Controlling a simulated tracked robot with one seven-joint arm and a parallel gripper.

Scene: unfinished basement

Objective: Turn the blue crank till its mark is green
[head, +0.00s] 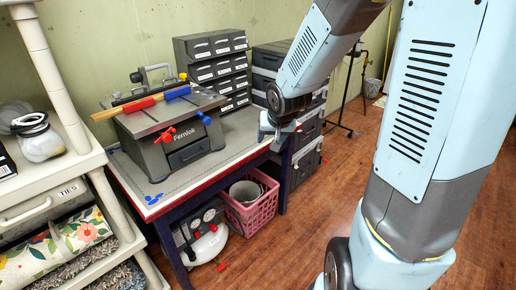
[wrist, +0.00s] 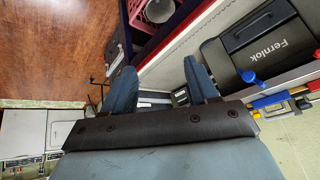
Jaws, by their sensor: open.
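In the wrist view a small blue part (wrist: 248,77) beside the machine looks like this crank. Its mark is too small to make out. A red crank (head: 165,134) sits on the machine's front. My gripper (head: 272,130) is over the right end of the bench, to the right of the blue crank and apart from it. In the wrist view its two fingers (wrist: 161,88) are spread with nothing between them.
A pink basket (head: 250,205) is under the bench (head: 240,132). White shelving (head: 70,160) stands at left. The bench top between machine and gripper is clear.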

